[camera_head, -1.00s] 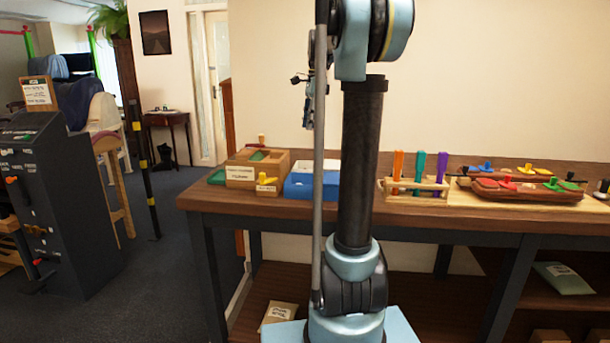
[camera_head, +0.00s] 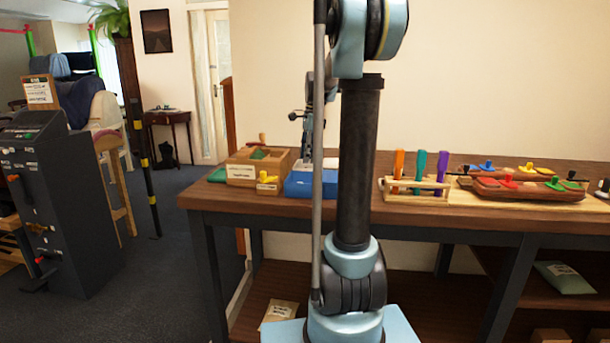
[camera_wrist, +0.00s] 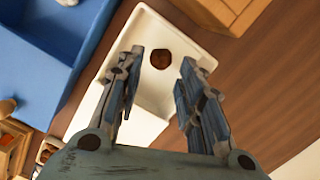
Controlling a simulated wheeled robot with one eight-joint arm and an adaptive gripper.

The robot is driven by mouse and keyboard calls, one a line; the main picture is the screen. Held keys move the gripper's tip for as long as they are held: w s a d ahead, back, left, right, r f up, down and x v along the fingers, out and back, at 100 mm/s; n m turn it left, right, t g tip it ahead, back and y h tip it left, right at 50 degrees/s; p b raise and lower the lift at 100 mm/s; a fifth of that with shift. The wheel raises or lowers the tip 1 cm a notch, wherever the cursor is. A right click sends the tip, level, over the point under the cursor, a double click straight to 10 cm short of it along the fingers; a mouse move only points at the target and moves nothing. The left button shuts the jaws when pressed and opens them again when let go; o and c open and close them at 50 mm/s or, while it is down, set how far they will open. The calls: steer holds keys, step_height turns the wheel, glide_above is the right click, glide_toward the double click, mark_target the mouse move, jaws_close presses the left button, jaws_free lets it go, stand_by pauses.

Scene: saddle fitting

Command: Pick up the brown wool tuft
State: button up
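The brown wool tuft (camera_wrist: 160,59) is a small dark brown clump in a white tray (camera_wrist: 148,22) in the wrist view. My gripper (camera_wrist: 163,57) is open, with one finger on each side of the tuft in that view. Nothing is between the fingers that I can see held; the height above the tray is hard to tell. In the head view the tuft cannot be made out, and my arm hides part of the area around the blue bin (camera_head: 298,185).
The blue bin, also in the wrist view (camera_wrist: 32,70), holds a whitish clump (camera_wrist: 62,12). A wooden box (camera_head: 240,173) stands left of it. A rack with orange, teal and purple handles (camera_head: 420,187) and a board with coloured pieces stand to the right on the workbench (camera_head: 450,222).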

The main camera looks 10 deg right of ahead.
steer(key=shift+w+a+f, duration=0.1)
steer(key=shift+a+f, duration=0.1)
steer(key=shift+f, duration=0.95)
steer(key=shift+a+f, duration=0.15)
steer(key=shift+f, duration=0.95)
steer(key=shift+c, duration=0.6)
steer(key=c, duration=0.6)
steer(key=shift+r, duration=0.15)
step_height(320, 180, up, 10)
steer(key=shift+f, duration=0.1)
